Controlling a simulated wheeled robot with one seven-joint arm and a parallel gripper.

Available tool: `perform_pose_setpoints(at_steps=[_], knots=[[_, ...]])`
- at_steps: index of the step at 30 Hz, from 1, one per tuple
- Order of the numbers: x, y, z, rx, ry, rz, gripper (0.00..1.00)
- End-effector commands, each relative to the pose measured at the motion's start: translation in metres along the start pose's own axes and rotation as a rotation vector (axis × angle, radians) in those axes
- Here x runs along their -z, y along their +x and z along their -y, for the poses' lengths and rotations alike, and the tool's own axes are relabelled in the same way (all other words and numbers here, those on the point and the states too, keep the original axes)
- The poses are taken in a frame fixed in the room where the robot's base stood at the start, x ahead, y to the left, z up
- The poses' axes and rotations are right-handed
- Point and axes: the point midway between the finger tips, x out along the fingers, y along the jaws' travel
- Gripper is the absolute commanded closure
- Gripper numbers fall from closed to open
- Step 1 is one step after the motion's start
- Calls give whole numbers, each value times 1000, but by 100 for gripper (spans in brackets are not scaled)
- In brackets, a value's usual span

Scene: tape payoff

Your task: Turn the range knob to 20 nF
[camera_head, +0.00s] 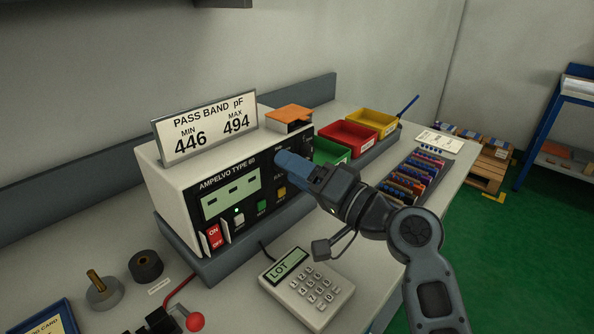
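The range knob is not visible; the gripper covers that part of the panel. I cannot tell whether the fingers touch or hold anything, or how far apart they are.
A PASS BAND sign (206,129) stands on the meter, reading 446 to 494 pF. Red (348,138), yellow (374,122) and green (331,151) bins are behind my gripper. A keypad (306,288) lies in front. A red-balled lever (194,322) is at the lower left.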

Motion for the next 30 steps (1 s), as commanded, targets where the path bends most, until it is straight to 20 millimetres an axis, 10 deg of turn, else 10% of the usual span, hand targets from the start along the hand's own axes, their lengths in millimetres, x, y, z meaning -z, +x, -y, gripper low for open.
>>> perform_pose_setpoints(at_steps=[30], knots=[[0, -78, 0, 0, 0, 0, 43]])
